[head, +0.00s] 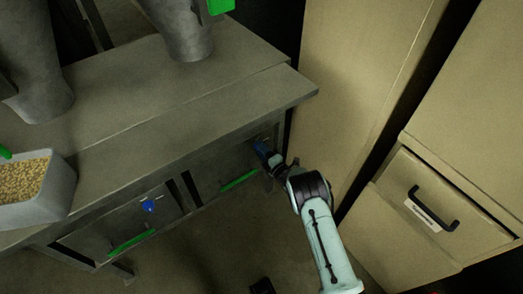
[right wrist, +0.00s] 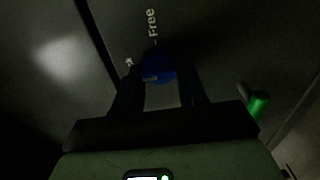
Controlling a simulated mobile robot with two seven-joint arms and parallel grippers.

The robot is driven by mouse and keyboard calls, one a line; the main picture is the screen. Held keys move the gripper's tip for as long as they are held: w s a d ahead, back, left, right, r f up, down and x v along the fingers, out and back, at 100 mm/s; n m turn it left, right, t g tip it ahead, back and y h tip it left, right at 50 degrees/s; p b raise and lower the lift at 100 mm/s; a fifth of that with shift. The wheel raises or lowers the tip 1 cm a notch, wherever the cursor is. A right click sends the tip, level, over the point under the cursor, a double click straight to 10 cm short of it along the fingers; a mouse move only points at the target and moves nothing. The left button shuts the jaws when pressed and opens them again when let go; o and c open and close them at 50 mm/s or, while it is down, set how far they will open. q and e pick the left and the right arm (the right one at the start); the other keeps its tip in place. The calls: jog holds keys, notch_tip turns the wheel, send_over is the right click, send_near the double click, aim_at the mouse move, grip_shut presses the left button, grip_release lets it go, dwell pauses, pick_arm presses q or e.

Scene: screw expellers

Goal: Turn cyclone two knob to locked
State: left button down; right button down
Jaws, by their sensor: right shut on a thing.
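A blue knob (head: 261,148) sits on the right part of the metal cabinet's front in the head view, partly covered by my right gripper (head: 270,160). In the right wrist view the blue knob (right wrist: 158,62) lies between the fingers of my right gripper (right wrist: 160,88), which is shut on it. The word "Free" (right wrist: 152,22) with a short mark is printed above the knob. Another small mark is left of the knob, mostly hidden by a finger. A second blue knob (head: 149,206) is on the left panel. My left gripper is not in view.
Green handles (head: 240,180) and (head: 131,242) are on the cabinet front; a green handle (right wrist: 258,104) also shows in the wrist view. A bin of grain (head: 60,190) stands at left. Beige cabinets with a black-handled drawer (head: 433,208) stand close on the right.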

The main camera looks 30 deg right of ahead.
jog(key=c, duration=0.6)
grip_release()
jog(key=shift+c, duration=0.2)
jog(key=shift+s, duration=0.1)
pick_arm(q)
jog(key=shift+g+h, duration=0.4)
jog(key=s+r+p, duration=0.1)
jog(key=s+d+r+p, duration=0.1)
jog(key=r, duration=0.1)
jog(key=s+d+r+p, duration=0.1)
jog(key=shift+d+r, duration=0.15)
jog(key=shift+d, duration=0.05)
pick_arm(e)
jog(key=s+d, duration=0.1)
jog(key=s, duration=1.2)
jog(key=shift+s+f, duration=0.1)
